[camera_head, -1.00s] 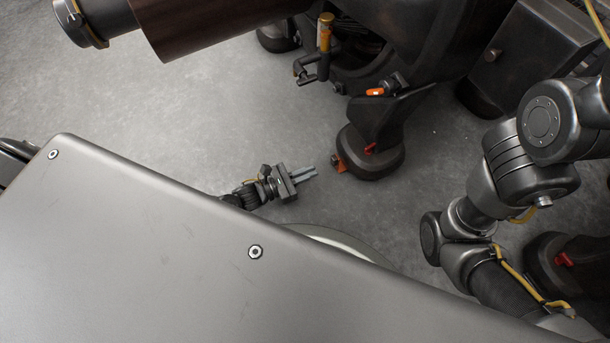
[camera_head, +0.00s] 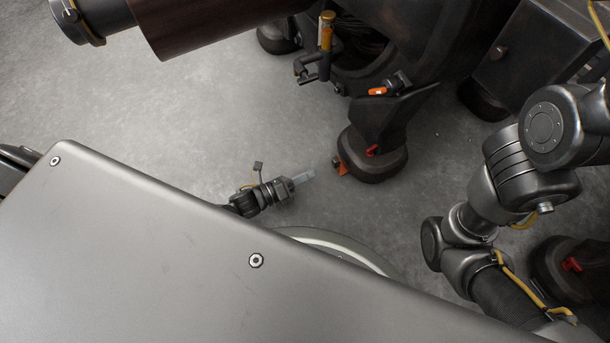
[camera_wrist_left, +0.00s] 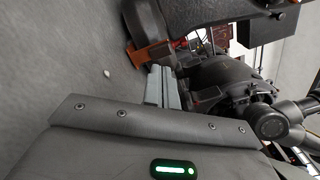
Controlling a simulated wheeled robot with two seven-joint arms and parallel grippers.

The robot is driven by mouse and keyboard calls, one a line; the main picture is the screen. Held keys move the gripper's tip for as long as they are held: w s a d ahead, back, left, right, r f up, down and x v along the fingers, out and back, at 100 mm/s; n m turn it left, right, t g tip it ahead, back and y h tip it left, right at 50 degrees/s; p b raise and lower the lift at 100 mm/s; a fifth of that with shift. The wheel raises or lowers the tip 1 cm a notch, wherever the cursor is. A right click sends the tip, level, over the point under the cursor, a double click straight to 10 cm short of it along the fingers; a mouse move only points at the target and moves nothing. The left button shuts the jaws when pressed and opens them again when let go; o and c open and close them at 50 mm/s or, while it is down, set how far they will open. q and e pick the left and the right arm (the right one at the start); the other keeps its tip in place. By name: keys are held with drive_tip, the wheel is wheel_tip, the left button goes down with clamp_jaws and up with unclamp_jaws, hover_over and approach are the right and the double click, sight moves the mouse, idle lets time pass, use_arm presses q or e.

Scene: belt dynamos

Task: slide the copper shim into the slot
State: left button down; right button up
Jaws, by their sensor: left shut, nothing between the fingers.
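My left gripper (camera_head: 304,177) is low over the floor, its fingers pressed together with nothing between them. They point at the near foot (camera_head: 374,155) of the dark machine. An orange piece (camera_head: 339,168) sits at that foot's left edge, just beyond the fingertips and apart from them. In the left wrist view my shut fingers (camera_wrist_left: 163,86) show below the same orange piece (camera_wrist_left: 150,54). I cannot tell whether this piece is the copper shim, and I cannot make out the slot. My right gripper is not in view.
The dark machine (camera_head: 400,60) stands on several feet, with small red parts at some of them. An orange-handled lever (camera_head: 325,32) rises from it. Grey floor (camera_head: 180,110) is open to the left. A small pale speck (camera_wrist_left: 107,73) lies on the floor.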

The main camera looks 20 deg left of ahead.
sight(333, 164)
use_arm(q)
drive_tip(key=b+x, duration=0.2)
drive_tip(key=x, duration=0.3)
drive_tip(key=shift+d+f, duration=0.1)
drive_tip(key=shift+w+d, duration=0.15)
drive_tip(key=shift+w, duration=0.1)
drive_tip(key=shift+w, duration=0.1)
drive_tip(key=shift+w+d, duration=0.25)
idle(0.4)
drive_tip(key=shift+s, duration=0.1)
